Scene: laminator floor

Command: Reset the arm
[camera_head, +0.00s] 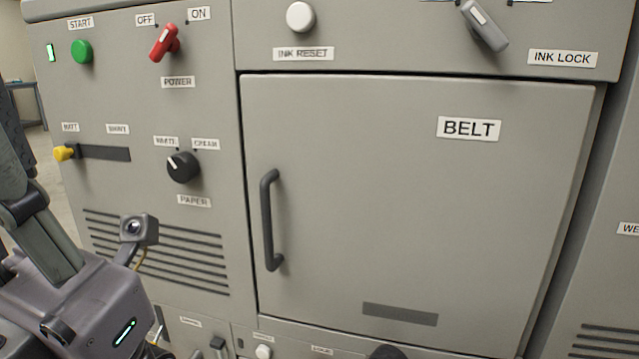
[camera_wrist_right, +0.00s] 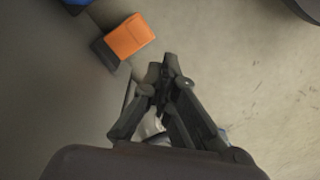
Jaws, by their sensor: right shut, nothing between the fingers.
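My right gripper (camera_wrist_right: 168,68) shows in the right wrist view. Its dark fingers are together with nothing between them. It points over a plain grey-beige surface, apart from an orange block-like thing (camera_wrist_right: 130,36) up and to its left. In the head view, my left arm comes in at the lower left, in front of the machine's left panel. A small camera sits on that arm, but its gripper fingers are not seen. My right gripper is not in the head view.
The machine's closed BELT door (camera_head: 400,220) has a dark vertical handle (camera_head: 268,220). Around it are a green START button (camera_head: 81,51), red POWER switch (camera_head: 164,43), yellow slider (camera_head: 64,153), black PAPER knob (camera_head: 183,167), white INK RESET button (camera_head: 300,17) and grey INK LOCK lever (camera_head: 484,25).

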